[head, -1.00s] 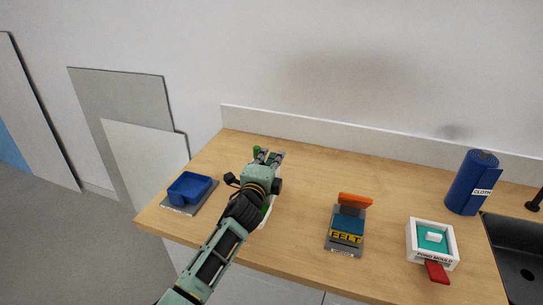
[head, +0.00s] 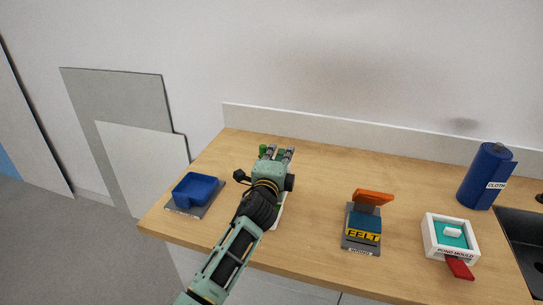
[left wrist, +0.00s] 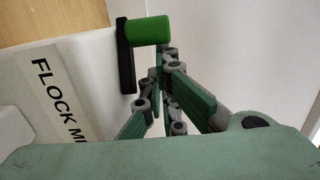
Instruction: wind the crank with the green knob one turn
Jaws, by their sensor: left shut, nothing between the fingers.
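The green knob (left wrist: 148,29) sits on the end of a black crank arm (left wrist: 126,58) on the side of a white machine (left wrist: 70,65) labelled "FLOCK MI…", the rest of the label being cut off. In the head view the knob (head: 263,150) shows just left of my left gripper's fingertips, and my arm hides most of the machine. My left gripper (head: 279,151) is shut and empty. In the left wrist view its fingers (left wrist: 163,58) reach up beside the crank arm, close under the knob; I cannot tell whether they touch it. My right gripper is not in view.
A blue tray (head: 195,189) stands left on the wooden counter (head: 320,180). To the right are a felt holder (head: 363,232) with an orange lever, a white pond mould (head: 437,250), a blue cloth roll (head: 487,178) and a dark sink (head: 522,240). A wall runs behind.

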